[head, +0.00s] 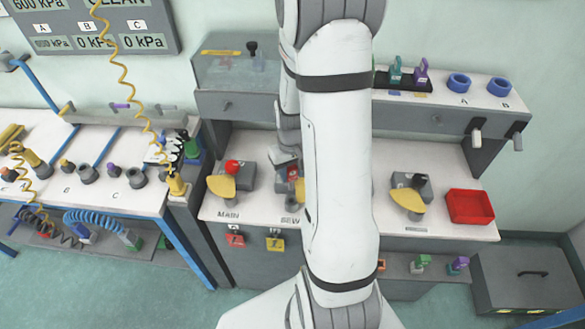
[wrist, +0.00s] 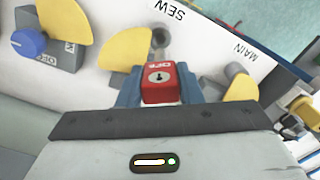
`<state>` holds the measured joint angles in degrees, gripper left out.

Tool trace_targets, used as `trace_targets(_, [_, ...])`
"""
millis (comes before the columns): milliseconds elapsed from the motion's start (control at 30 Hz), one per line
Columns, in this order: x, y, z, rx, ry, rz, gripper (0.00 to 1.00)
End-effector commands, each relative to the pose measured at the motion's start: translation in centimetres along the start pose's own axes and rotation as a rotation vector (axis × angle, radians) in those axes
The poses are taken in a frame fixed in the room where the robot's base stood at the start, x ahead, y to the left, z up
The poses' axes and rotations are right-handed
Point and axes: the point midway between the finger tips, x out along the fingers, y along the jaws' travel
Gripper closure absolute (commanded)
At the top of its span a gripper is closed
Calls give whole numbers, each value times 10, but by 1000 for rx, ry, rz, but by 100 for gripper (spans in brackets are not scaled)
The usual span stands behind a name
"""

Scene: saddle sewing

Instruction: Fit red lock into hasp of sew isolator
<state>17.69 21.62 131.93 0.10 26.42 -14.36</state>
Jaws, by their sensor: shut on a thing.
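The red lock (wrist: 160,84), with a keyhole and the word OFF on its face, is held between the blue fingers of my gripper (wrist: 158,90). Just beyond it in the wrist view is the SEW isolator's yellow handle (wrist: 128,48), with a grey post at the hasp (wrist: 158,40). The lock hides its own far end, so I cannot tell whether its shackle is in the hasp. In the head view my arm covers most of the SEW isolator (head: 299,190); my gripper (head: 290,166) is over it.
The MAIN isolator (head: 222,186) stands left of SEW in the head view; its yellow handle (wrist: 243,88) is at the right in the wrist view. Another isolator (head: 408,197) and a red tray (head: 470,206) are to the right. A shelf (head: 420,108) overhangs the counter's back.

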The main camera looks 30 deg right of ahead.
Motion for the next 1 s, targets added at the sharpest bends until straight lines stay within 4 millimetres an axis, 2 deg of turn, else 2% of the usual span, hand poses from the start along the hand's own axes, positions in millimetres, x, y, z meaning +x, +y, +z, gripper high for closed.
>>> trace_targets(167, [1,1,2,3,1,1,95])
trace_targets(700, [46,1,2,1,0,1,95])
trace_targets(1000, [50,0,1,0,0,1,95])
